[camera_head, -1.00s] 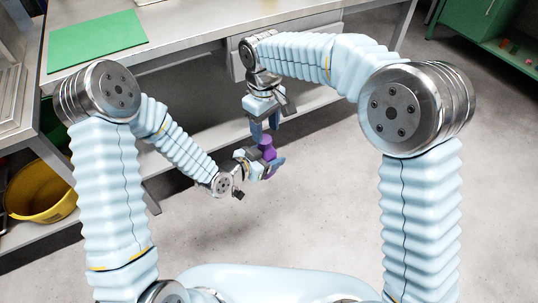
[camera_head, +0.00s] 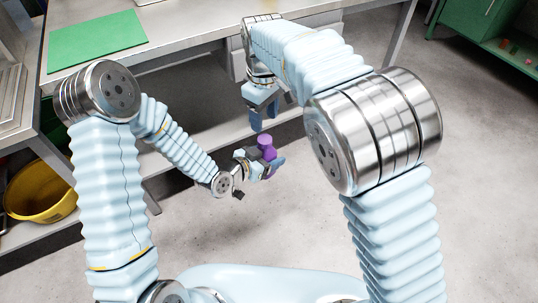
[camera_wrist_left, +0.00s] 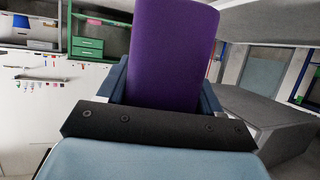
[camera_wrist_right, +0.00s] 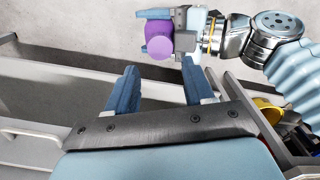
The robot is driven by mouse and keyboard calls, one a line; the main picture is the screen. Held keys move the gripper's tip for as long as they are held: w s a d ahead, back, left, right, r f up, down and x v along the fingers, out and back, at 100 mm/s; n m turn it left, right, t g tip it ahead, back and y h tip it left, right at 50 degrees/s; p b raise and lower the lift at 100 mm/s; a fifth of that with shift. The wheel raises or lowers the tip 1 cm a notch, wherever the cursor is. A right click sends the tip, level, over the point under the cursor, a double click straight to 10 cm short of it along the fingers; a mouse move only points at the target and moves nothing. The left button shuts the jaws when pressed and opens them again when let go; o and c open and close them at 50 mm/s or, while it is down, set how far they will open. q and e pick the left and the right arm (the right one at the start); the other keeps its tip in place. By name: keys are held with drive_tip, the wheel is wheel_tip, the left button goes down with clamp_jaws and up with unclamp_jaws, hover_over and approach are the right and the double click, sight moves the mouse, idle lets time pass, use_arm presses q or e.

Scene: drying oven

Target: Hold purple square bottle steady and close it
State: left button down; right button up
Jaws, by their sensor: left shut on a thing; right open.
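The purple square bottle (camera_head: 265,152) is held in the air by my left gripper (camera_head: 266,165), which is shut on it. It fills the top middle of the left wrist view (camera_wrist_left: 172,55), between the blue fingers. A round purple top (camera_wrist_right: 160,47) faces the right wrist camera; I cannot tell whether it is a cap or how tightly it sits. My right gripper (camera_wrist_right: 158,88) is open and empty. In the head view the right gripper (camera_head: 261,113) hangs above the bottle, apart from it.
A grey workbench (camera_head: 180,30) with a green mat (camera_head: 97,40) stands behind the arms. A yellow bucket (camera_head: 40,192) is below it at the left. A green cabinet (camera_head: 495,35) stands at the far right. The floor around the bottle is clear.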

sight(265, 139)
wheel_tip(265, 139, down, 7)
drive_tip(key=shift+f, duration=0.15)
idle(0.4)
drive_tip(key=c, duration=0.9)
drive_tip(key=m, duration=0.8)
drive_tip(key=o, duration=1.1)
drive_tip(key=shift+o, duration=0.2)
drive_tip(key=shift+r, duration=2.3)
drive_tip(key=shift+c, duration=0.2)
